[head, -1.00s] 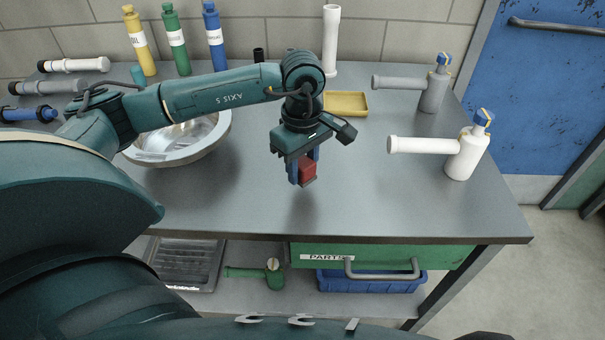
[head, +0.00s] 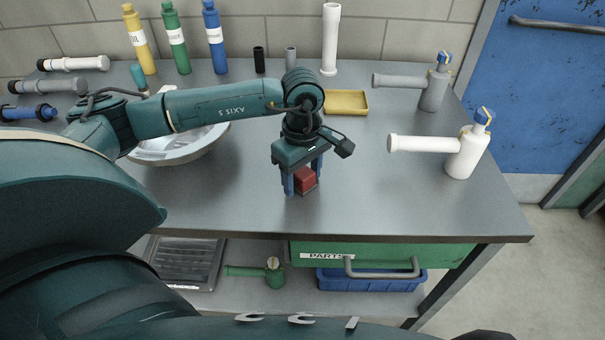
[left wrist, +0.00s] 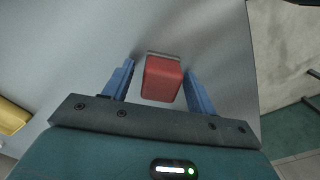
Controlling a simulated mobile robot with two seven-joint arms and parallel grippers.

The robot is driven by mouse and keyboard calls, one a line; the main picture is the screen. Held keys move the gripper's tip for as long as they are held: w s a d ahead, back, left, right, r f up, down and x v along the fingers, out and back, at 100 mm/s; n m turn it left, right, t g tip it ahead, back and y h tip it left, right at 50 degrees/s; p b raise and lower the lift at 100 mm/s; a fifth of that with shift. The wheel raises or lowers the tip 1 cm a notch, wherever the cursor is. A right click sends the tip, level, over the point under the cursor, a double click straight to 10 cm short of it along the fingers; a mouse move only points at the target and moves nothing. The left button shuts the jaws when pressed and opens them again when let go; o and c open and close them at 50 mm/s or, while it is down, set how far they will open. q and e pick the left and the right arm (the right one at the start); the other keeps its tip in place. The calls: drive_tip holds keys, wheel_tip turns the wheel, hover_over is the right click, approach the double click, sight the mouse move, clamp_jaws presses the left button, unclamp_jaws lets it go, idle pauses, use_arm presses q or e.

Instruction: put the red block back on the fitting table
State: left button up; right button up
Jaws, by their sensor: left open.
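The red block (head: 305,180) is on the grey metal tabletop (head: 400,205), near the middle of its front part. My left gripper (head: 303,188) is above it with its blue fingers open on either side of the block. In the left wrist view the block (left wrist: 162,78) lies between the two spread fingers (left wrist: 158,85), with a gap on each side. A thin grey edge shows at the block's far end. My right gripper is not in view.
A steel basin (head: 180,145) stands left, under my left arm. A yellow tray (head: 345,102) lies behind the gripper. White (head: 465,155) and grey (head: 433,92) pipe fittings stand right. Bottles line the back. A green drawer (head: 380,257) is below the front edge. The tabletop around the block is clear.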

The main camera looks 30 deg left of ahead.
sight(303, 171)
use_arm(q)
drive_tip(key=shift+r, duration=0.1)
drive_tip(key=shift+r+p, duration=0.2)
drive_tip(key=shift+p, duration=0.15)
wheel_tip(303, 171, up, 11)
drive_tip(key=shift+f+b, duration=0.2)
drive_tip(key=shift+b, duration=0.4)
drive_tip(key=shift+r, duration=0.6)
